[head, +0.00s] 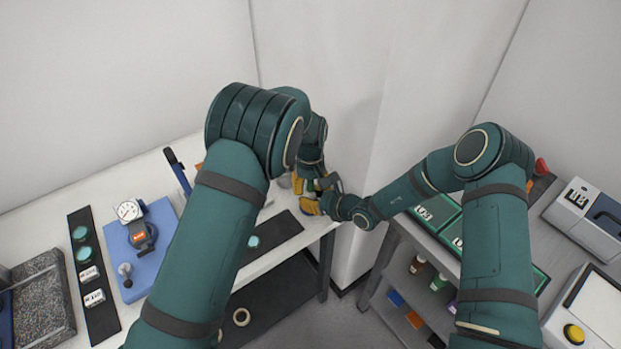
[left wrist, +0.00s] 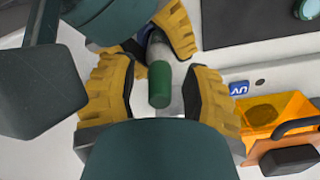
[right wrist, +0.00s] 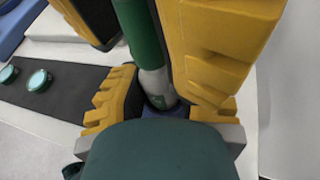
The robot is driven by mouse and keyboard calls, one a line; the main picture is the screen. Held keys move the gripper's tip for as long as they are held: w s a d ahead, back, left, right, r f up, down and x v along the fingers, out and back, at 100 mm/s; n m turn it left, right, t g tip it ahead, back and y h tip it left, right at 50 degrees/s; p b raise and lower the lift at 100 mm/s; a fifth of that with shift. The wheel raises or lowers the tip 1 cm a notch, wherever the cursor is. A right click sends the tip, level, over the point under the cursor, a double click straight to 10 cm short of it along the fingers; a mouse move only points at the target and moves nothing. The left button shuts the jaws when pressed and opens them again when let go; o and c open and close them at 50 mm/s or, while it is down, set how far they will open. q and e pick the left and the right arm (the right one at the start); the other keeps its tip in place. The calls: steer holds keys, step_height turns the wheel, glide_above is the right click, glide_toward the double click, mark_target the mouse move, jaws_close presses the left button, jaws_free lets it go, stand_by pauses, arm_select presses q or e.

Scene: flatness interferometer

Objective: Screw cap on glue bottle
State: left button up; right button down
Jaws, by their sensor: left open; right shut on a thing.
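A slim upright piece with a green cylinder (left wrist: 159,86) and a pale grey part (left wrist: 157,47) stands between my grippers; I take it for the glue bottle with its cap, though I cannot tell where they meet. My left gripper (left wrist: 161,72) is open around the green part, with a gap at its left. My right gripper (right wrist: 160,90) is shut on the pale part (right wrist: 155,84); the green part (right wrist: 140,30) rises above it between the left fingers. In the head view, arms and fingers mostly hide the piece above the table's right end.
An orange bin (left wrist: 281,112) and a blue UV label (left wrist: 240,92) are beside the left gripper. A dark mat (head: 272,232) lies in front. A blue base with a dial gauge (head: 128,211) stands farther left. A lower shelf unit with green trays (head: 437,212) is right.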

arm_select(q)
jaws_close()
stand_by(0.4)
steer(key=shift+c, duration=0.4)
jaws_free()
step_height(320, 180, up, 12)
steer(key=shift+f, duration=0.1)
